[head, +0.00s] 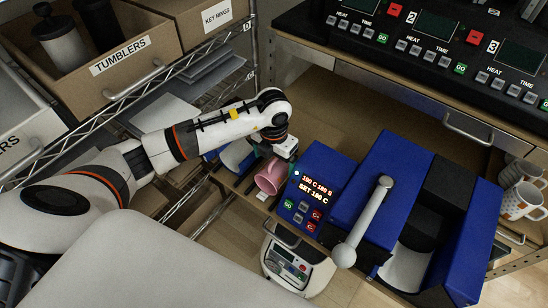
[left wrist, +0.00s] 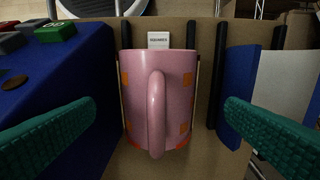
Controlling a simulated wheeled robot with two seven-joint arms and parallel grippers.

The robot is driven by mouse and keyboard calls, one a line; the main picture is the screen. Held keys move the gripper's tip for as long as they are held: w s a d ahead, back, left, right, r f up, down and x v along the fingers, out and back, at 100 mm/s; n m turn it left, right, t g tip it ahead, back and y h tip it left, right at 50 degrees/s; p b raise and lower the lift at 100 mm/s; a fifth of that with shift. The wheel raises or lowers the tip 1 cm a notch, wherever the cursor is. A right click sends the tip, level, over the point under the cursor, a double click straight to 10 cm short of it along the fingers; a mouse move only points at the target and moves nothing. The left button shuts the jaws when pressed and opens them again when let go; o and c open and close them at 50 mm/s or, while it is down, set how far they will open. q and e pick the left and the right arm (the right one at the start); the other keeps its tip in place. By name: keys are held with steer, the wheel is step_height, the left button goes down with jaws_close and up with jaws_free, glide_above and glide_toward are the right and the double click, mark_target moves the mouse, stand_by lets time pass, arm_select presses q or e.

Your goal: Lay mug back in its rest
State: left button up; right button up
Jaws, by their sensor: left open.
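A pink mug (left wrist: 184,95) with orange squares is in the middle of the left wrist view, its handle toward the camera. It stands between two dark upright posts (left wrist: 220,75) of what looks like its rest, against a brown board. In the head view the mug (head: 268,181) is just left of the blue control box. My left gripper (left wrist: 160,118) is open, its green fingers apart on either side of the mug with visible gaps. Whether the mug's base is fully seated is hard to tell. My right gripper is not in view.
The blue control box (head: 318,187) stands close to the right of the mug. A blue press with a grey lever (head: 365,220) is farther right. White mugs with orange marks (head: 520,200) sit at the far right. A wire rack with a tumblers bin (head: 130,58) is at left.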

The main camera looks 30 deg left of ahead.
arm_select(q)
steer(key=shift+d+r+p, duration=0.2)
steer(key=shift+r+p, duration=0.95)
steer(key=shift+r, duration=0.85)
steer(key=shift+r+p, duration=1.4)
steer(key=shift+r, duration=0.6)
steer(key=shift+a, duration=0.1)
steer(key=shift+s+f, duration=0.1)
